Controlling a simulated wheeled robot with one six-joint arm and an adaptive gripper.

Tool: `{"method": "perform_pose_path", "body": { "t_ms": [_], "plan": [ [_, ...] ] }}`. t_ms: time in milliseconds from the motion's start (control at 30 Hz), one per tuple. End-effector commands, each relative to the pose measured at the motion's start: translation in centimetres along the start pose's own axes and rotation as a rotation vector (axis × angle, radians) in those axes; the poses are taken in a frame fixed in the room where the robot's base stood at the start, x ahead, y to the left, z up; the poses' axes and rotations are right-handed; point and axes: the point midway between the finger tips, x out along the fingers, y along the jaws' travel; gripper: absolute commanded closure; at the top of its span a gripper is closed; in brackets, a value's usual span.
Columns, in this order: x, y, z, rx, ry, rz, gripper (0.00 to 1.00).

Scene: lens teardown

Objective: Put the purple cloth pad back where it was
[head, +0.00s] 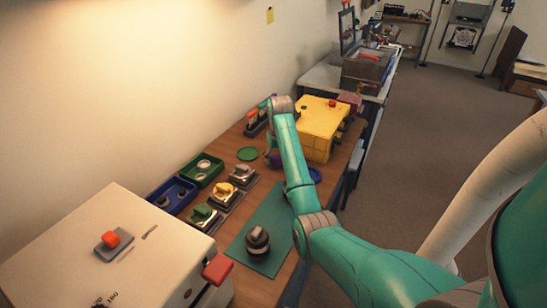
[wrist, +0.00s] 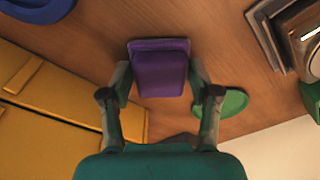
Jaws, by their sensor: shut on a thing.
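The purple cloth pad (wrist: 160,70) is between the two fingers of my gripper (wrist: 160,82) in the wrist view. The fingers are shut on its left and right sides. Bare wooden table shows around it; I cannot tell whether the pad touches the wood. In the head view a small purple patch of the pad (head: 274,161) shows beside my arm, left of the yellow box; my arm hides most of my gripper there.
A green disc (head: 247,154) lies left of the pad and a blue disc (head: 315,174) right of it. The yellow box (head: 321,122) stands close by. Blue (head: 171,194) and green (head: 202,169) trays, lens stands and a teal mat (head: 281,215) are nearer the white box (head: 120,240).

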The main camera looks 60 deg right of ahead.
Motion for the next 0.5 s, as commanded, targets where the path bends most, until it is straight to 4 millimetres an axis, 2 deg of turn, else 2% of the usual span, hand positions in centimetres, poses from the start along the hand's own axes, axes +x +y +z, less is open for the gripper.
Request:
{"method": "perform_pose_path", "body": {
  "t_ms": [333,367,433,500],
  "plan": [
    [0.26,0.06,0.01,0.0,0.002,0.0,0.66],
    [0.25,0.06,0.0,0.0,0.002,0.0,0.33],
    [0.23,0.06,0.0,0.0,0.002,0.0,0.16],
    [0.23,0.06,0.0,0.0,0.002,0.0,0.13]
  ]
}}
